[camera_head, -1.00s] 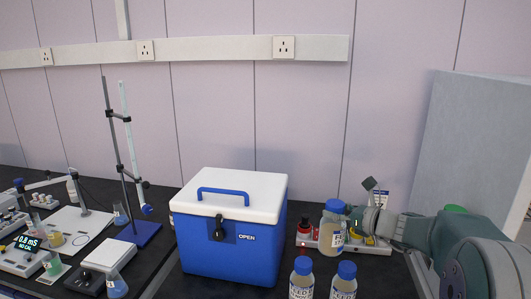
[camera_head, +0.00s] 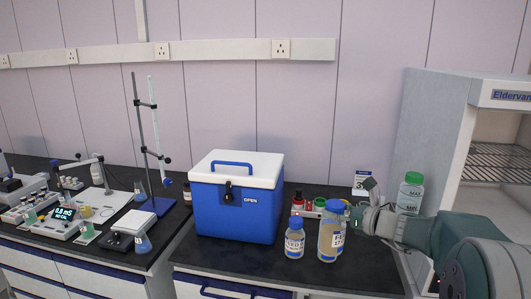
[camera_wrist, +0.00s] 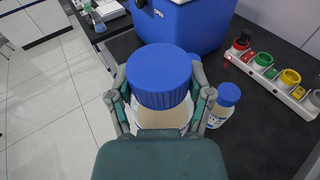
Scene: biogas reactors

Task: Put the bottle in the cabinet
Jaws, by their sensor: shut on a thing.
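My gripper (camera_wrist: 163,105) is shut on a bottle with a large blue cap (camera_wrist: 160,75). In the head view this held bottle (camera_head: 330,242) is upright, pale tan with a white label, at the dark bench's right part. A smaller blue-capped bottle (camera_head: 294,242) stands left of it; one such bottle also shows in the wrist view (camera_wrist: 225,104). The white cabinet (camera_head: 447,125) is at the right, marked "Eldervan". Its front looks open, with a wire shelf (camera_head: 495,162) inside. My arm hides its lower part.
A blue cool box with a white lid (camera_head: 236,205) stands left of the bottles. A green-capped bottle (camera_head: 410,193) stands near the cabinet. Lab equipment fills the left bench. Open floor (camera_wrist: 45,120) shows left in the wrist view.

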